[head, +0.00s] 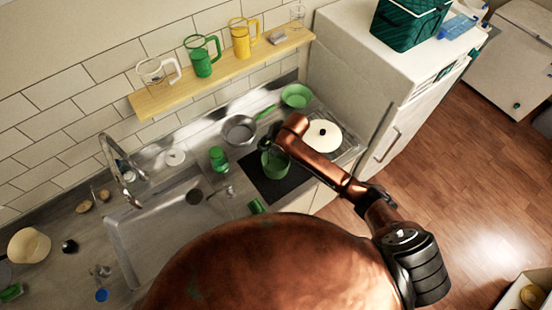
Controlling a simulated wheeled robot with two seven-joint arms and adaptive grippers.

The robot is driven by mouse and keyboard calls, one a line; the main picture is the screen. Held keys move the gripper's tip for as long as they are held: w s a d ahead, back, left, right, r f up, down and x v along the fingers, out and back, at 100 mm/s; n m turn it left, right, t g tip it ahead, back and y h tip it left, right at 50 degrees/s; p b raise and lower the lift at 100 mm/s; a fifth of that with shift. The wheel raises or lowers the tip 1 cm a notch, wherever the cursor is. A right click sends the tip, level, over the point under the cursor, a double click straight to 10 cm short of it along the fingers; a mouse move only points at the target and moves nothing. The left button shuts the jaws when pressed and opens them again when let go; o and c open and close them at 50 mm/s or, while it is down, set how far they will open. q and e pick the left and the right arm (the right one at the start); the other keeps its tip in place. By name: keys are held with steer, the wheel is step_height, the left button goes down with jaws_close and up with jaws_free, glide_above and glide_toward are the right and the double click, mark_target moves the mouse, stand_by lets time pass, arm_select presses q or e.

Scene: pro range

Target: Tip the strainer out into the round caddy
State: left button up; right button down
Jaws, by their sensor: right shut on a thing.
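My right gripper (268,145) is small and dark, at the end of my copper arm, close over a green round container, apparently the round caddy (277,164). The caddy stands upright on a black mat. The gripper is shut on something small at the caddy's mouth. It appears to be the strainer, but the gripper and arm mostly hide it, and I cannot tell its tilt or contents. The sink drain (195,196) is a dark round spot. My left gripper is not in view.
A metal pan (240,130) with a green handle lies behind the caddy. A green cup (218,158) stands left of it, a green bowl (297,95) behind, and a white lid (323,135) on a rack to the right. The sink (155,235) and tap (120,170) are left.

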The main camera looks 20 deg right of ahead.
steer(key=shift+s+d, duration=0.3)
steer(key=shift+s, duration=0.1)
steer(key=shift+s+d+t+y, duration=0.1)
steer(key=shift+s+t+y, duration=0.1)
steer(key=shift+t+y, duration=0.15)
steer(key=shift+s+d+t, duration=0.2)
steer(key=shift+s+t, duration=0.05)
steer(key=shift+s, duration=0.15)
steer(key=shift+s+d+f+t+y, duration=0.25)
steer(key=shift+s+d+t+y, duration=0.3)
steer(key=shift+s+t+y, duration=0.35)
stand_by(1.1)
steer(key=shift+d+f+t+b, duration=0.15)
steer(key=shift+t+b, duration=0.35)
steer(key=shift+b, duration=0.05)
stand_by(0.3)
steer(key=t+b, duration=0.1)
steer(key=b, duration=0.3)
steer(key=s+t+y+b, duration=0.1)
steer(key=b, duration=0.3)
steer(key=d+f+t+y+b, duration=0.1)
steer(key=b, duration=0.4)
steer(key=shift+s+f+y, duration=0.1)
steer(key=shift+s+y, duration=0.15)
stand_by(1.3)
steer(key=shift+s+d+f+t+y+b, duration=0.35)
steer(key=shift+s+t+b, duration=0.3)
steer(key=shift+b, duration=0.85)
